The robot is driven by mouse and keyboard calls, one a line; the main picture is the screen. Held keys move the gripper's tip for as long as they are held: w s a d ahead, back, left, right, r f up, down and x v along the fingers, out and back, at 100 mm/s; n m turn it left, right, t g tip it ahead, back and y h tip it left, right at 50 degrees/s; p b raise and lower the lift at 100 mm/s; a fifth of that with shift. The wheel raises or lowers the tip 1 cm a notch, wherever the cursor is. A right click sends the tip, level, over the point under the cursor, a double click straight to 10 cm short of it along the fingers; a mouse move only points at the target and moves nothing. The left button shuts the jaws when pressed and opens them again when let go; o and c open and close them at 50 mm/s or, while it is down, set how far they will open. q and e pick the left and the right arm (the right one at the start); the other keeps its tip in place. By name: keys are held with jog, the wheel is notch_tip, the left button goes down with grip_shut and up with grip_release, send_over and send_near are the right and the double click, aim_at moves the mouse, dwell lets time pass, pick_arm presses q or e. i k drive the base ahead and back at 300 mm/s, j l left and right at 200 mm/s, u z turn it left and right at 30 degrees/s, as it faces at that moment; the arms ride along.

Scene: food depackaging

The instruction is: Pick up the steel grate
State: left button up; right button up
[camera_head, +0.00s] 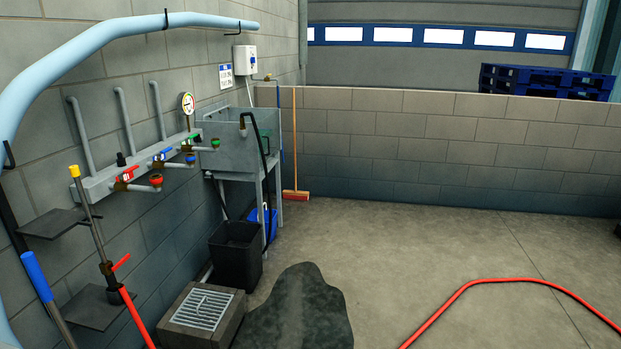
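The steel grate (203,309) is a light grey slotted panel. It lies flat on top of a low dark box-like block (229,331) on the floor, at the lower left by the wall. Nothing covers the grate in this view. Neither of my grippers shows in the head view.
A black bin (236,255) stands just behind the grate, under a grey sink (238,140). A dark wet patch (300,310) lies right of it. A red hose (470,284) crosses the floor. Valves and pipes (130,175) line the left wall. Open floor (420,240) lies right.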

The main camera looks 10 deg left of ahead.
aim_at(195, 291)
jog(key=i+u, duration=0.15)
jog(key=i, duration=0.7)
jog(key=i+l+u, duration=0.15)
jog(key=i, duration=0.7)
